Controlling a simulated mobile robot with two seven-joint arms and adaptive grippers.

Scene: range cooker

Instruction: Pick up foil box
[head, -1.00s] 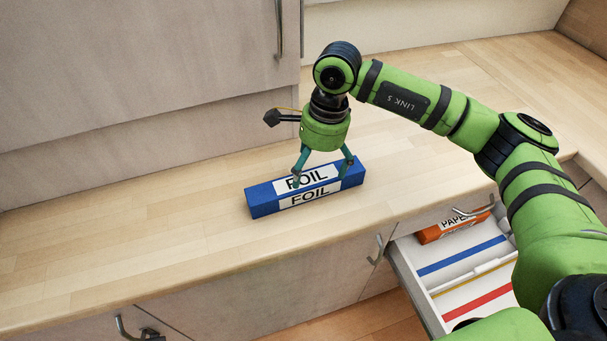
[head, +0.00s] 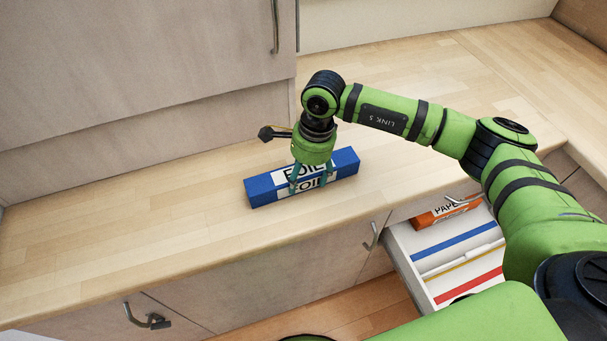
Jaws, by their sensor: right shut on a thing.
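The foil box (head: 345,166) is a long blue box with white FOIL labels. It lies on the wooden counter near the middle of the head view. My right gripper (head: 311,184) is over the middle of the box, its teal fingers shut on it. The fingers and the green wrist hide part of the labels. I cannot tell whether the box has left the counter. My left gripper is not in view.
An open drawer (head: 404,264) below the counter's front edge holds an orange paper box (head: 445,214) and compartments with blue, yellow and red strips. Cabinet doors (head: 140,60) stand behind. The counter (head: 130,230) left of the box is clear.

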